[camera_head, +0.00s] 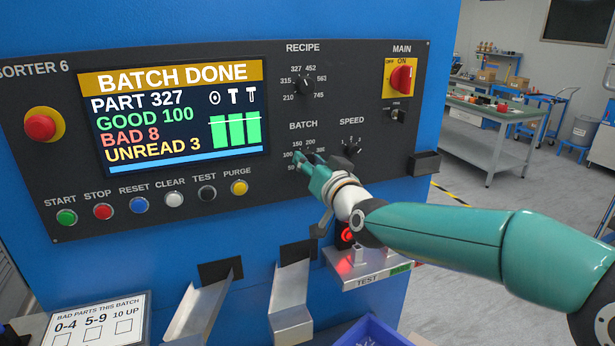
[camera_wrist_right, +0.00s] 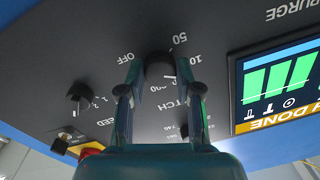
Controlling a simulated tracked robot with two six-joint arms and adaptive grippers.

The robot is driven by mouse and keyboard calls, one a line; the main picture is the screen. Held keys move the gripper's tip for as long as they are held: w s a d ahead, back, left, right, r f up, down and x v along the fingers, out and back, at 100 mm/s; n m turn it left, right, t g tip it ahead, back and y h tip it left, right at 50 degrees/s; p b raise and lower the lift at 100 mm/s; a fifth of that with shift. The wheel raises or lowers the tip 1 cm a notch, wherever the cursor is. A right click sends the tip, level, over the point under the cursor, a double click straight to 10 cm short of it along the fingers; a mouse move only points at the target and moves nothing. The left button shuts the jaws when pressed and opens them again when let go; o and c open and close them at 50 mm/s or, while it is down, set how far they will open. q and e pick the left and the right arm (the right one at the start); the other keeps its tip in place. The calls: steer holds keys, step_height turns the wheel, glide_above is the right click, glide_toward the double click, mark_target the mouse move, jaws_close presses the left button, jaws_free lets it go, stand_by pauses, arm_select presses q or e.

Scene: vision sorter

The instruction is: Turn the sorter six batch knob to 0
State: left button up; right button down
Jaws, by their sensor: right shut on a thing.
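The batch knob (camera_wrist_right: 160,66) is a dark round knob on the black panel (camera_head: 250,205) of sorter 6. It shows between my fingertips in the right wrist view; in the head view my gripper mostly hides it. My right gripper (camera_head: 308,160) is shut on this knob, also in the right wrist view (camera_wrist_right: 158,88), with one finger on each side. Around the knob I read OFF, 50 and part of 100; other numbers are partly covered. I cannot tell surely where its pointer stands. My left gripper is not in view.
The speed knob (camera_head: 351,148) sits close right of the batch knob, the recipe knob (camera_head: 305,86) above. The screen (camera_head: 182,116) reads BATCH DONE, GOOD 100, BAD 8. Push buttons run below it. Metal chutes (camera_head: 205,306) and a test shelf (camera_head: 368,268) stick out below.

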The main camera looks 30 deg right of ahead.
steer(key=n+b, duration=0.4)
steer(key=n, duration=0.7)
steer(key=n+h+b, duration=0.1)
steer(key=n+b, duration=0.4)
steer(key=n, duration=0.6)
steer(key=n+b, duration=0.5)
steer(key=n, duration=0.7)
steer(key=shift+w+a+f+g, duration=0.15)
steer(key=shift+a+f+g, duration=0.05)
steer(key=shift+f+g, duration=0.2)
steer(key=c, duration=0.8)
jaws_free()
steer(key=shift+w+h, duration=0.1)
steer(key=shift+h, duration=0.2)
steer(key=shift+r, duration=0.25)
